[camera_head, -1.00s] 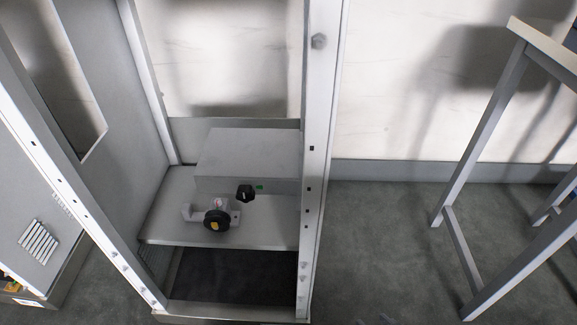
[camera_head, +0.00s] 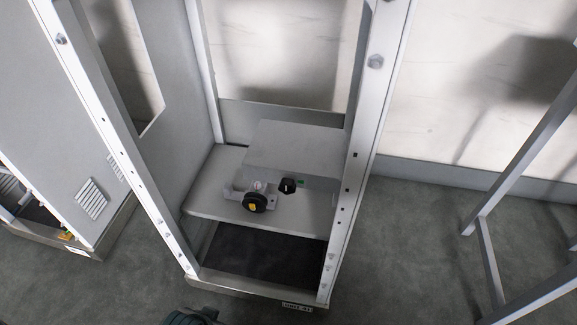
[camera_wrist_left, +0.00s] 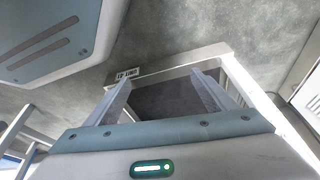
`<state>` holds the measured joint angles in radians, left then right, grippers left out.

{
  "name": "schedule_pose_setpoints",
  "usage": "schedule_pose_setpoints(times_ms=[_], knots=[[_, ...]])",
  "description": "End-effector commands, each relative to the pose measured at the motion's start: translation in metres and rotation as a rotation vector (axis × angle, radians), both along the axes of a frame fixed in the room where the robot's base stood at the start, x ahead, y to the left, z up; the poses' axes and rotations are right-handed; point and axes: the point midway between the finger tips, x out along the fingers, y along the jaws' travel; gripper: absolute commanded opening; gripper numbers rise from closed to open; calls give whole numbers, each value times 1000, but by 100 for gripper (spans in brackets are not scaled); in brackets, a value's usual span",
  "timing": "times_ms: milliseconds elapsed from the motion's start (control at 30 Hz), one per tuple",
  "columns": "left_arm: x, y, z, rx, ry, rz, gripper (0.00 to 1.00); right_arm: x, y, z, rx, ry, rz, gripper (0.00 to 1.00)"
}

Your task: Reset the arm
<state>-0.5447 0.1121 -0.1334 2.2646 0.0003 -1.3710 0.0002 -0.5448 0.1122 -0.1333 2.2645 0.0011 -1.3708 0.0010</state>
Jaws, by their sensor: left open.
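My left gripper (camera_wrist_left: 163,88) shows in the left wrist view as two grey fingers standing apart, with nothing between them. Past the fingertips is the dark base opening of the dispenser frame, whose light rim carries a small label (camera_wrist_left: 127,74). In the head view a dark teal part of my own body shows at the bottom edge, in front of the frame. I cannot tell there which part it is. The right gripper is in neither view.
The dispenser frame's right post (camera_head: 372,130) stands upright. Its shelf (camera_head: 215,205) carries a grey box (camera_head: 295,148) and a black round knob (camera_head: 255,202). A second cabinet (camera_head: 60,150) is at left, and a grey stand (camera_head: 490,260) at right. Floor between is clear.

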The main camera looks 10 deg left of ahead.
Motion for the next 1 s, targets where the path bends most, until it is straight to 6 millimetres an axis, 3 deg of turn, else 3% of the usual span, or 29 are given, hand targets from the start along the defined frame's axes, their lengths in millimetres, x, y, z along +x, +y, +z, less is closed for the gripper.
schedule_pose_setpoints(times_ms=[133, 500, 1000], knots=[[10, -5, 4, -7, -11, -3, 78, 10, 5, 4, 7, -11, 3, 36], [22, -17, -15, -32, -61, -15, 78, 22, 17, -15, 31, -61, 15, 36], [-4, -25, -24, -60, -125, -29, 78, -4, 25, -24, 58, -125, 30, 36]])
